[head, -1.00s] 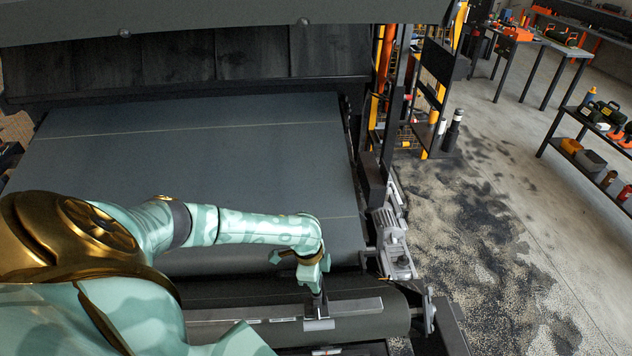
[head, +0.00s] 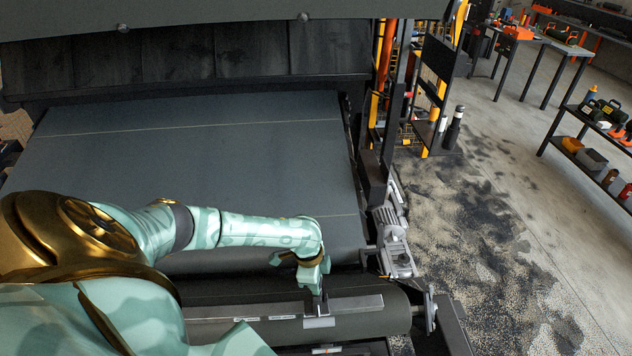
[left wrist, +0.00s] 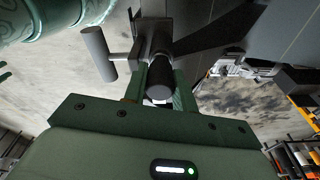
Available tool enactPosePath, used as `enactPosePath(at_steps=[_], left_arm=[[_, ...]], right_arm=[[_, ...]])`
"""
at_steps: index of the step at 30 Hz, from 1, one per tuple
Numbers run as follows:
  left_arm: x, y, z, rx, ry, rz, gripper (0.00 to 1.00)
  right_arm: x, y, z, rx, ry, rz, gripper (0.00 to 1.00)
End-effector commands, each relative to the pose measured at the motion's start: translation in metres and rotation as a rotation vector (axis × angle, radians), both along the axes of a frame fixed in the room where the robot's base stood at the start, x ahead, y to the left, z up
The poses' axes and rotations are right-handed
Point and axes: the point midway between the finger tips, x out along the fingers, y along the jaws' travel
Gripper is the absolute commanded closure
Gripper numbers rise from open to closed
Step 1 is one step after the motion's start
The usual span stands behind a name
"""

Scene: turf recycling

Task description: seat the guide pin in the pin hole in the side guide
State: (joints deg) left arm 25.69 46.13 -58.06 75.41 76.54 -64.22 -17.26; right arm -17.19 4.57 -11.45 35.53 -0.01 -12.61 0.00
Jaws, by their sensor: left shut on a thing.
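My left gripper (left wrist: 160,92) is shut on a dark, round-bodied part that I take for the guide pin (left wrist: 158,66). In the left wrist view its body sits between the two green fingers, and a grey crosspiece juts out to the left. In the head view my left gripper (head: 316,305) is low over the roller, beside a grey metal bar that may belong to the side guide (head: 355,303). The pin is not clear there. I cannot pick out the pin hole or tell whether the pin touches anything. My right gripper is not in view.
A wide dark belt (head: 200,170) fills the space behind my arm, and a dark roller (head: 375,318) runs below it. A grey drive unit (head: 395,250) stands at the belt's right edge. The granule-strewn floor (head: 480,240) to the right is mostly clear.

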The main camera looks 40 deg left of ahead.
Motion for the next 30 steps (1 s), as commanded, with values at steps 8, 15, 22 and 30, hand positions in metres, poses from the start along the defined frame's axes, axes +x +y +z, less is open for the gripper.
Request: enactPosePath(at_steps=[8,15,22,30], left_arm=[[0.000,0.000,-0.003,-0.001,0.001,0.000,0.47],[-0.002,-0.001,-0.004,-0.001,0.004,-0.002,0.47],[-0.003,0.000,0.001,0.000,0.006,-0.003,0.47],[-0.005,0.009,0.061,0.003,-0.001,-0.004,0.47]], right_arm=[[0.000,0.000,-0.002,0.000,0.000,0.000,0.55],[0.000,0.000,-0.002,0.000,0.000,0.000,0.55],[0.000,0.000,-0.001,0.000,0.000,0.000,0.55],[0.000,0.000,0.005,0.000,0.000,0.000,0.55]])
